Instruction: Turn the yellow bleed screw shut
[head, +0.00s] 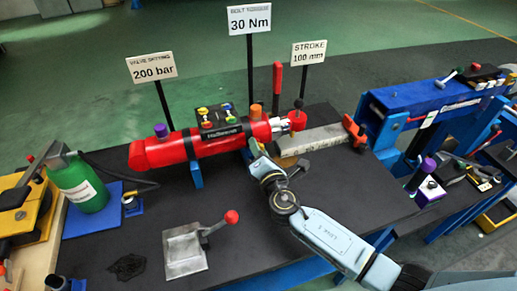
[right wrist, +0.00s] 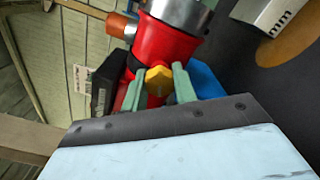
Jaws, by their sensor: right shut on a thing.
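The yellow bleed screw (right wrist: 157,79) sits on the side of the red cylinder (right wrist: 160,48) in the right wrist view. My right gripper (right wrist: 158,92) has its two pale green fingers on either side of the screw and is shut on it. In the head view the red cylinder (head: 162,151) lies across the dark bench, and my right gripper (head: 255,149) reaches its near side towards the right end. The screw is hidden there by the gripper. How far the screw is turned cannot be told. My left gripper is not in view.
A black block (head: 222,131) with coloured knobs sits on the cylinder. A grey plate with a red-knobbed lever (head: 186,248) lies in front. A green bottle (head: 78,184) stands at left, a blue beam (head: 425,100) at right. Three signs stand behind. The bench's front middle is mostly clear.

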